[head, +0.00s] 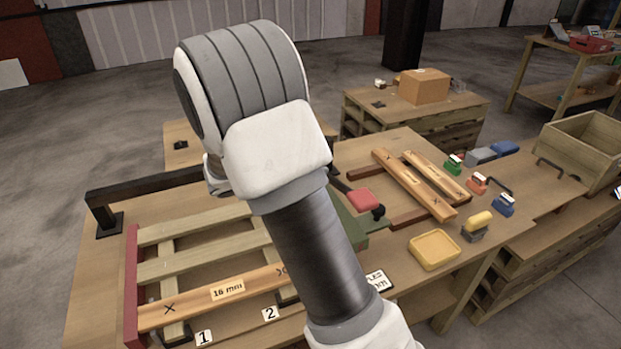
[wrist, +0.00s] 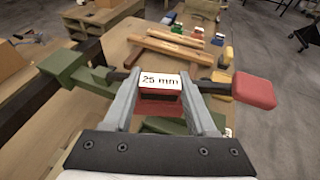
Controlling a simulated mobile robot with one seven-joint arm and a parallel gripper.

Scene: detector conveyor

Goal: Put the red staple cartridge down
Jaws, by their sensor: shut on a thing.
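The red staple cartridge (wrist: 160,107) is between the two grey fingers of my gripper (wrist: 160,80) in the wrist view. Its white label reads "25 mm". My gripper is shut on it. Green parts (wrist: 66,66) with a dark bar and a red block (wrist: 254,88) show beyond and beside the fingers. Whether the cartridge touches anything below cannot be told. In the head view my arm hides the gripper and the cartridge; the red block (head: 363,200) shows just right of my arm.
A slatted wooden frame (head: 190,232) marked "16 mm" lies left on the bench. A yellow tray (head: 434,250), a yellow-handled tool (head: 477,224), two planks (head: 415,184) and several coloured small items lie right. A partly hidden label card (head: 377,282) is beside my arm.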

